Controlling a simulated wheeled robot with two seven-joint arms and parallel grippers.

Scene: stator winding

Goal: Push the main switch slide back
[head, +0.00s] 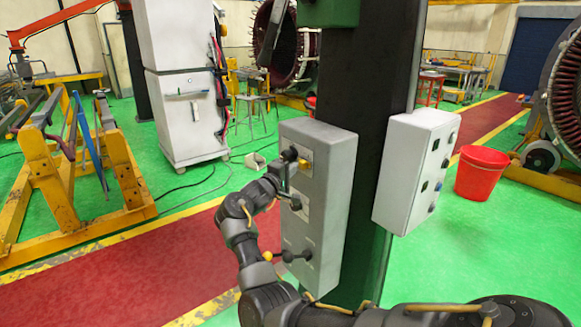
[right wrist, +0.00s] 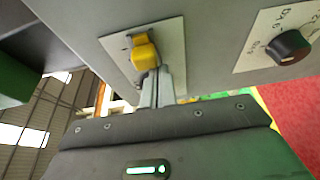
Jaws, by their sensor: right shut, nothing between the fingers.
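The main switch slide is a yellow block (right wrist: 145,55) on a pale plate, set in the face of a grey control box (head: 335,170). In the head view the yellow slide (head: 304,166) shows near the top of the box face, partly covered by my gripper. My right gripper (head: 287,160) is at the upper part of that face. In the right wrist view its shut fingers (right wrist: 160,85) are empty and end right beside the yellow slide; I cannot tell whether they touch it. My left gripper is not in view.
A black rotary knob (right wrist: 288,46) sits beside the slide's plate. A lever with a yellow ball (head: 268,256) sticks out lower on the box. The box hangs on a dark pillar (head: 375,80), with a white box (head: 405,180) to its right. A red bucket (head: 481,174) stands behind.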

